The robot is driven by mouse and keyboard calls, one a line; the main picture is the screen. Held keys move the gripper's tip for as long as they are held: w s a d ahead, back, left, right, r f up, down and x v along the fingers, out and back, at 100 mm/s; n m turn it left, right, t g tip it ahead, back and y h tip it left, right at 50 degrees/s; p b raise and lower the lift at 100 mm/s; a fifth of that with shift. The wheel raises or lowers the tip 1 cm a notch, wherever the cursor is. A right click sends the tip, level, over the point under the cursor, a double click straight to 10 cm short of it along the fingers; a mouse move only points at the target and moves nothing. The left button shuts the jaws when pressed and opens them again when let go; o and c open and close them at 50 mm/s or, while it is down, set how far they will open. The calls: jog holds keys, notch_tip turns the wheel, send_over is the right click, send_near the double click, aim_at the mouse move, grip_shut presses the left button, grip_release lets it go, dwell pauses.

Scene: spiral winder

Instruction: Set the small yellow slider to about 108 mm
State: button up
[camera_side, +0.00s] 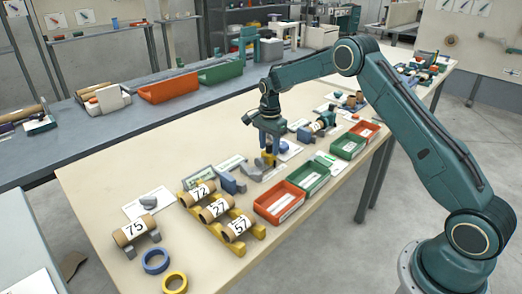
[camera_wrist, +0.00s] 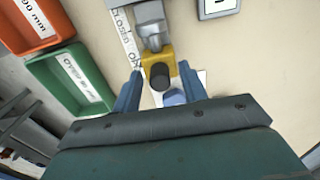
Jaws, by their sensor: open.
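The small yellow slider (camera_wrist: 151,57) with a dark round knob (camera_wrist: 160,77) sits on a grey rail (camera_wrist: 149,14) in the wrist view. In the side view the slider (camera_side: 265,161) is partly hidden below my gripper (camera_side: 267,149). My gripper, in the wrist view (camera_wrist: 160,72), is open, with one blue finger on each side of the knob. I cannot tell whether either finger touches it. A white printed strip (camera_wrist: 127,38) runs beside the rail; its numbers are not readable.
Orange (camera_side: 279,202) and green (camera_side: 307,180) bins stand right of the slider. Cardboard tubes marked 72 (camera_side: 199,191), 27 and 57 lie on yellow cradles in front.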

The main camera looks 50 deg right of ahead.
grip_shut()
jog(key=shift+a, duration=0.6)
grip_release()
jog(key=shift+r, duration=0.1)
